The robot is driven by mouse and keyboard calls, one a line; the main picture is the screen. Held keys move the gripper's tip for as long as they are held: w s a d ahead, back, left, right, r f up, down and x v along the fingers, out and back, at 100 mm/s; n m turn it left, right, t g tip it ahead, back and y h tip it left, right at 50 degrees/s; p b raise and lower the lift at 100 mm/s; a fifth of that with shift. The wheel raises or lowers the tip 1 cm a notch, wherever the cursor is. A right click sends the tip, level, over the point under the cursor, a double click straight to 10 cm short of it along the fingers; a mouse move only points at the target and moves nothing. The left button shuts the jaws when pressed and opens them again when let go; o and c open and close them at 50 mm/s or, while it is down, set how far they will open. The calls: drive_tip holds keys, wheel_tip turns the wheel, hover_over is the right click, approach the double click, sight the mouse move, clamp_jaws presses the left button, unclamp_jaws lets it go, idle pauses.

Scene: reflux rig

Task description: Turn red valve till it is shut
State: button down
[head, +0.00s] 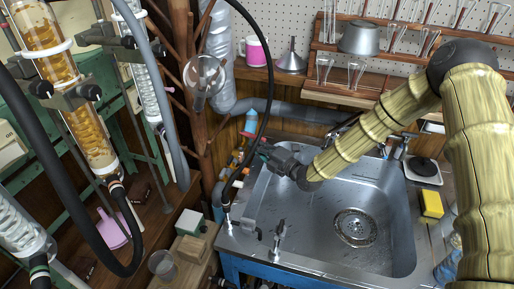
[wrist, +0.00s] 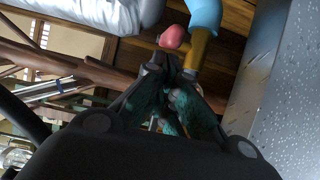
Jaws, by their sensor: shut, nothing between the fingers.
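The red valve's rounded knob (wrist: 175,37) shows in the wrist view, just beyond my fingertips, beside a brass-coloured pipe piece (wrist: 199,47) with a light blue part (wrist: 207,15) at its end. My gripper (wrist: 174,72) is shut and empty, its dark teal fingers drawn together and pointing at the knob. The tips look close to the knob; I cannot tell whether they touch it. In the head view my gripper (head: 263,150) reaches over the left back corner of the sink, near blue and orange fittings. The red knob is not clear there.
The steel sink (head: 310,225) lies below my arm. A black hose (head: 266,75) arches down beside my gripper. Pipes and clamped glass columns (head: 75,115) crowd the left. A yellow sponge (head: 431,204) lies on the sink's right rim. A pink mug (head: 257,51) stands behind.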

drive_tip(key=shift+w+d+f+b, duration=0.2)
drive_tip(key=shift+w+d+b, duration=0.3)
drive_tip(key=shift+b, duration=0.4)
drive_tip(key=shift+w+d+r+b, duration=0.1)
drive_tip(key=shift+w+d+b, duration=0.1)
drive_tip(key=shift+d+b, duration=0.15)
drive_tip(key=shift+w+d+r, duration=0.1)
drive_tip(key=shift+d+r, duration=0.05)
